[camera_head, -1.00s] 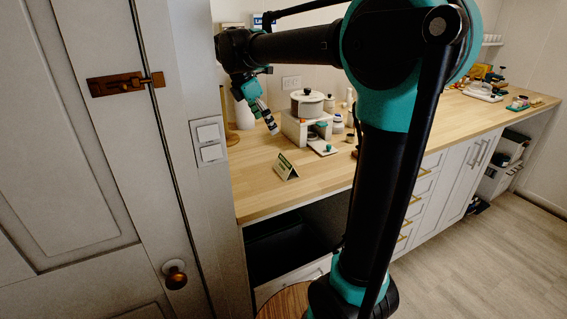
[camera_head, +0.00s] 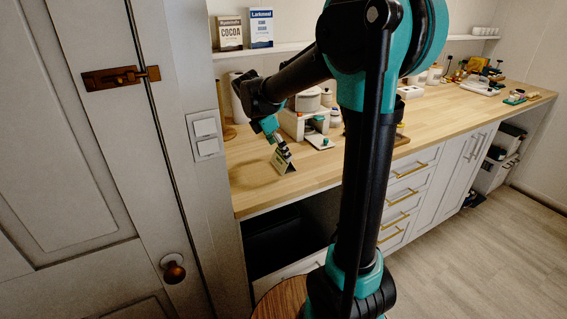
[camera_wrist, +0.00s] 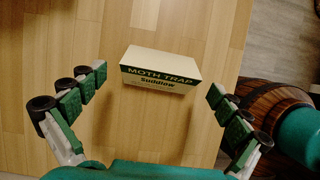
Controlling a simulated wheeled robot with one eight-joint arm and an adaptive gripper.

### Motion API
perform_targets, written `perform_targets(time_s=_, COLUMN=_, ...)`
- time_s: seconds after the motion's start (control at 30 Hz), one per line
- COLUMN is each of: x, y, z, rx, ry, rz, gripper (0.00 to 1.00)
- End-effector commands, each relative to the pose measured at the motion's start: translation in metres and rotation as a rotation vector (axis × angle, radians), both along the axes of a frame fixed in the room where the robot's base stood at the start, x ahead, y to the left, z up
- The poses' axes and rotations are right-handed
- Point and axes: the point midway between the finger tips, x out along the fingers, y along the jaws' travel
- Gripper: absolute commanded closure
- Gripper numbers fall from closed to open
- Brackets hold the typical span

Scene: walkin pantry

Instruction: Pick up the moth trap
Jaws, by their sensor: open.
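The moth trap (camera_wrist: 160,70) is a small cream tent-shaped card with a dark green band and the words "MOTH TRAP". In the wrist view it lies ahead of my open gripper (camera_wrist: 156,92), roughly centred between the two fingers and a little beyond their tips. Neither finger visibly touches it. In the head view the moth trap (camera_head: 281,163) stands on the wooden counter (camera_head: 255,195) near its front edge. My gripper (camera_head: 284,148) is right above it and partly covers its top. The exact gap between them is hard to tell there.
A light switch wall (camera_head: 205,135) is close on the left. The counter around the trap is clear.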

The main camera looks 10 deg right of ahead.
Motion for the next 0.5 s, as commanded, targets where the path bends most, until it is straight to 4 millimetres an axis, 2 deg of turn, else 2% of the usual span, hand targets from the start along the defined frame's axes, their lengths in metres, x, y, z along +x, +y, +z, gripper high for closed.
perform_targets(time_s=0.2, x=0.002, y=-0.012, z=-0.026, rx=0.000, ry=0.000, rz=-0.001, gripper=0.00)
perform_targets(time_s=0.5, x=0.002, y=-0.013, z=-0.029, rx=0.000, ry=0.000, rz=0.000, gripper=0.00)
